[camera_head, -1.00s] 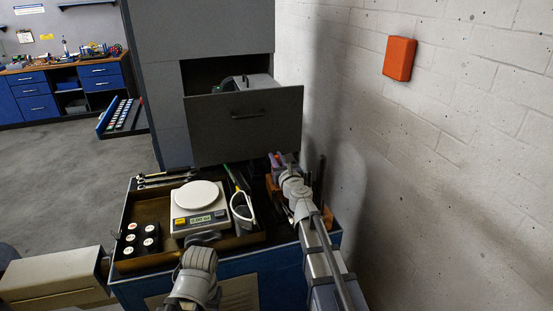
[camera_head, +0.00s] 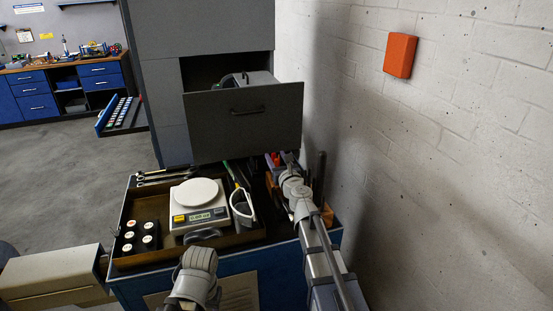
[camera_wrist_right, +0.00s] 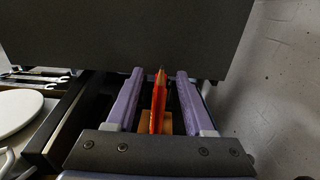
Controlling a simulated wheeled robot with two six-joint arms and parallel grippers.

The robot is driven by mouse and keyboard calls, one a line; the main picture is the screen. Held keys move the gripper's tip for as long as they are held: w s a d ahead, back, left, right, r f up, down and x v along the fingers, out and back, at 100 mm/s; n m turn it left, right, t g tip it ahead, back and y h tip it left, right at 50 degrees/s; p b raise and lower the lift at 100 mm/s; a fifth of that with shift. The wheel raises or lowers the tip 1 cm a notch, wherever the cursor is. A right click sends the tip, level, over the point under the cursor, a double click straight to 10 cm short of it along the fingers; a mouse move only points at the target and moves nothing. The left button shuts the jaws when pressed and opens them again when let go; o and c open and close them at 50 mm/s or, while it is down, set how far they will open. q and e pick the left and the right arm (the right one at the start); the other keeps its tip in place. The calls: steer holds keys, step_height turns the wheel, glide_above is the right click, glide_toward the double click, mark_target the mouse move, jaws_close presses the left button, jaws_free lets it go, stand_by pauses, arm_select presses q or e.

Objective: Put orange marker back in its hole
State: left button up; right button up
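A wooden block (camera_wrist_right: 168,125) shows behind the marker; whether the marker sits in a hole there is hidden. In the head view the right gripper (camera_head: 283,159) is low in front of the drawer, with a red-orange bit of the marker (camera_head: 276,159) beside its finger. My left wrist is at the bottom centre; its fingers cannot be made out.
An open grey drawer (camera_head: 245,125) overhangs the bench close to the right gripper. A brown tray (camera_head: 160,256) holds a scale (camera_head: 200,215), several black weights (camera_head: 148,242) and a white looped tool (camera_head: 242,208). The wall (camera_head: 430,190) is close on the right.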

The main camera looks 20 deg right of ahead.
steer(key=s, duration=0.7)
steer(key=shift+s+d, duration=0.15)
steer(key=shift+s, duration=0.25)
stand_by(0.5)
